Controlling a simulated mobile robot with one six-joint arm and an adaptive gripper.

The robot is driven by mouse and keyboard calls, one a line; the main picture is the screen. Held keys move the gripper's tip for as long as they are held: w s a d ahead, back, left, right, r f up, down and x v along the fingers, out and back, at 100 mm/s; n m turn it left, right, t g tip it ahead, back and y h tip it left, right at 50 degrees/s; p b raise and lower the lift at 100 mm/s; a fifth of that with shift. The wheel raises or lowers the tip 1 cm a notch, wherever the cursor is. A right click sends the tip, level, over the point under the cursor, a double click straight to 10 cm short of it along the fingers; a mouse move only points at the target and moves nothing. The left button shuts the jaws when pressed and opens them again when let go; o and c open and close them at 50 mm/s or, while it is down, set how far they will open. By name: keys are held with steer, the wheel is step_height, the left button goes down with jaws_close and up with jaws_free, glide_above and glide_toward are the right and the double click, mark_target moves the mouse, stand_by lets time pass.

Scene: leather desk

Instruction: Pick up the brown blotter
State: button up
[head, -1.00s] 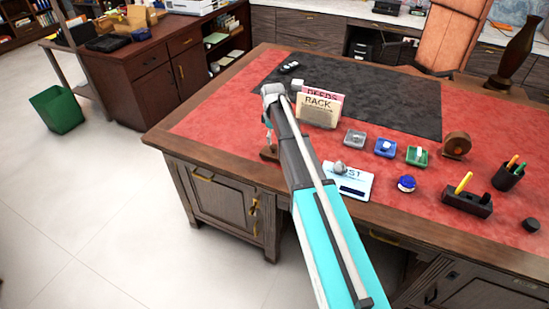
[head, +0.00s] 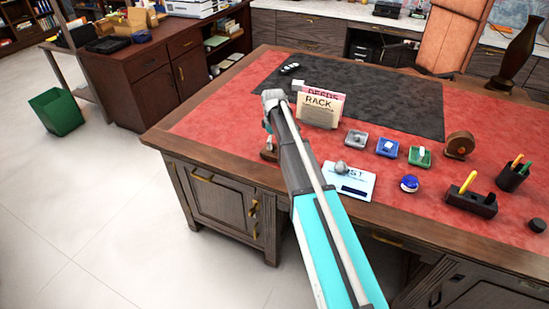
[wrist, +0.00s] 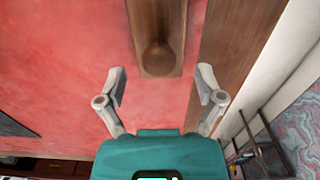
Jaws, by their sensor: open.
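The brown blotter (head: 268,154) is a small wooden piece with a round knob, near the front left edge of the desk. In the head view my arm partly hides it. In the wrist view the blotter (wrist: 157,50) lies at the top centre, its knob towards me and its upper end cut off by the frame. My gripper (wrist: 162,88) is open and empty. Its two fingers point towards the blotter, one to each side of its line, with the knob just beyond the tips. In the head view the fingers are mostly hidden.
A card rack (head: 318,110) stands right of my wrist on the red desk top. A white-and-blue card (head: 352,184) with a grey ball-like piece lies nearer the front. Several small coloured holders are further right. The wooden desk edge (wrist: 240,40) runs close beside the blotter.

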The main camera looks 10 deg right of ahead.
mark_target(274, 151)
steer(key=shift+f+b, duration=1)
steer(key=shift+f, duration=0.3)
jaws_close()
